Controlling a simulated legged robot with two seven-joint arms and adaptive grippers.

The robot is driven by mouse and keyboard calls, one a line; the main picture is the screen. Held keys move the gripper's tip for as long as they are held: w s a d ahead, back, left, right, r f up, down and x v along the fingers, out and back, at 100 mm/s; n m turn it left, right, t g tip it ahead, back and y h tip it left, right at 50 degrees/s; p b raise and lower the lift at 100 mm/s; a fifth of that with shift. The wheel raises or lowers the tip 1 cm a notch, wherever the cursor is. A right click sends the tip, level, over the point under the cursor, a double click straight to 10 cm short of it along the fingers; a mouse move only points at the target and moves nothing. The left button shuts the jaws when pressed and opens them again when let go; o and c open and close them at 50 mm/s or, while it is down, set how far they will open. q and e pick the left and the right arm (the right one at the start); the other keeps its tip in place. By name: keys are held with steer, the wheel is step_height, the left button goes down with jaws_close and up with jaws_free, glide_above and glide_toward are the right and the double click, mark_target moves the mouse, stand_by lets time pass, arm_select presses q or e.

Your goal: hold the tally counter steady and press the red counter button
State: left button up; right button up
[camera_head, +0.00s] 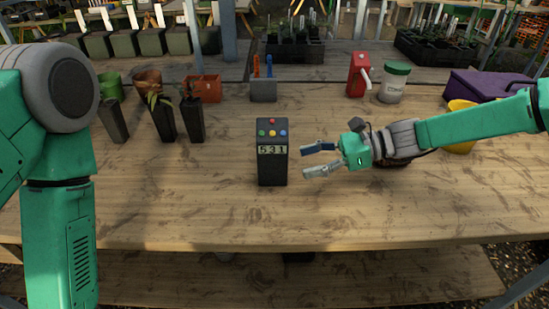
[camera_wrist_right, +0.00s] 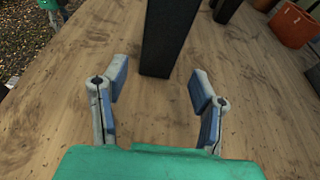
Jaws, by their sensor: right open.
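The tally counter (camera_head: 272,165) is a dark upright box in the middle of the wooden table, with a display reading 531. Its red button (camera_head: 272,121) is at the top, above a green, a blue and a yellow button. My right gripper (camera_head: 311,159) is open just to the right of the counter, fingers pointing at it and apart from it. In the right wrist view the counter's dark body (camera_wrist_right: 168,38) stands ahead of the open fingers (camera_wrist_right: 158,88), with nothing between them. My left arm shows at the left edge, but its gripper is not in view.
Dark pots (camera_head: 193,120) and an orange container (camera_head: 203,88) stand at the back left. A grey holder (camera_head: 263,91), a red dispenser (camera_head: 358,75), a white tub (camera_head: 394,85) and a purple box (camera_head: 485,86) stand behind. A yellow pot (camera_head: 459,146) sits near my right arm. The front table is clear.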

mark_target(278, 169)
steer(key=b+x, duration=0.1)
steer(key=x, duration=0.4)
steer(key=shift+a+f+b, duration=0.1)
steer(key=shift+b, duration=0.3)
arm_select(q)
steer(key=shift+f, duration=1.4)
arm_select(e)
steer(key=shift+x, duration=1.15)
steer(key=c, duration=0.7)
arm_select(q)
jaws_close()
